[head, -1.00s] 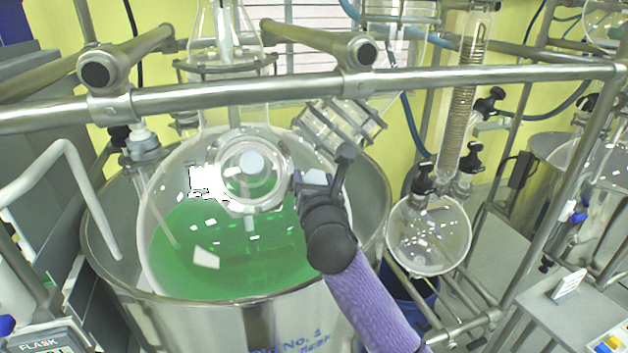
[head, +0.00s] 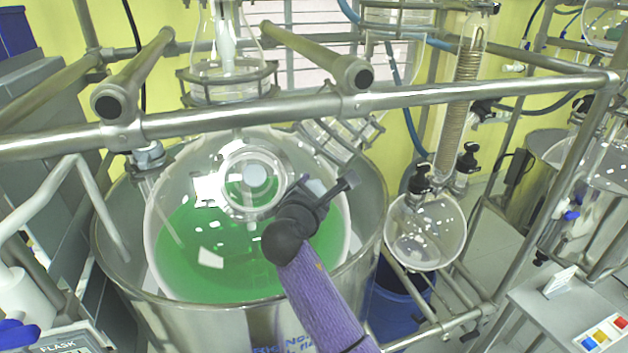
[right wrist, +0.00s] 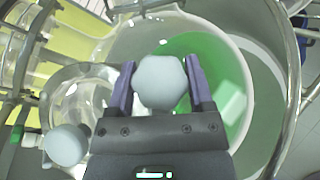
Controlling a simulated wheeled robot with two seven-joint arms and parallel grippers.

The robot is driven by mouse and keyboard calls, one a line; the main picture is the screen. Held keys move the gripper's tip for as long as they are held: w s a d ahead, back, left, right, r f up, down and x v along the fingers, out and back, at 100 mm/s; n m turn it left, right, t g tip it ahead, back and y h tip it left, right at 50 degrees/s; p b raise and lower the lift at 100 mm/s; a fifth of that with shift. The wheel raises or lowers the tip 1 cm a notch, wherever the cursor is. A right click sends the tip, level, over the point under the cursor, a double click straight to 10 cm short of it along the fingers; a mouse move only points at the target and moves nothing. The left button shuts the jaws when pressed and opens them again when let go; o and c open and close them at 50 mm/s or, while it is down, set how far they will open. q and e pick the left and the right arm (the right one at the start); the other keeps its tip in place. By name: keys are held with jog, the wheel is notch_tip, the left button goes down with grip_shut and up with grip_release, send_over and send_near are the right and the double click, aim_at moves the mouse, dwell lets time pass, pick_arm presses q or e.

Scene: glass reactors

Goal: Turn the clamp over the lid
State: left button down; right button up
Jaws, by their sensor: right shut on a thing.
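The round clear lid (head: 255,180) with a white centre sits on top of the large glass flask in the head view. My right gripper (head: 308,188) is just right of the lid. In the right wrist view its purple fingers (right wrist: 160,75) are shut on a pale grey knob (right wrist: 160,86), which I take to be the clamp's handle. The rest of the clamp is hidden behind the gripper. A second pale knob (right wrist: 66,144) shows at left in the wrist view, apart from the fingers. My left gripper is not in view.
The glass flask (head: 185,250) holds green liquid inside a steel vessel (head: 215,325).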

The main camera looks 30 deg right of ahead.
jog(key=m+g+p, duration=0.3)
jog(key=m+g, duration=0.1)
jog(key=m, duration=0.2)
jog(key=shift+r+p, duration=0.15)
jog(key=shift+p, duration=0.2)
jog(key=shift+m+g+y+p, duration=0.35)
jog(key=shift+m+g, duration=0.45)
jog(key=shift+m, duration=0.3)
jog(key=shift+f+m+g+y, duration=0.2)
jog(key=shift+m+g+y, duration=0.45)
jog(key=shift+m, duration=0.45)
jog(key=o, duration=1.3)
jog(key=shift+c, duration=0.2)
jog(key=b+v, duration=0.2)
jog(key=v, duration=0.8)
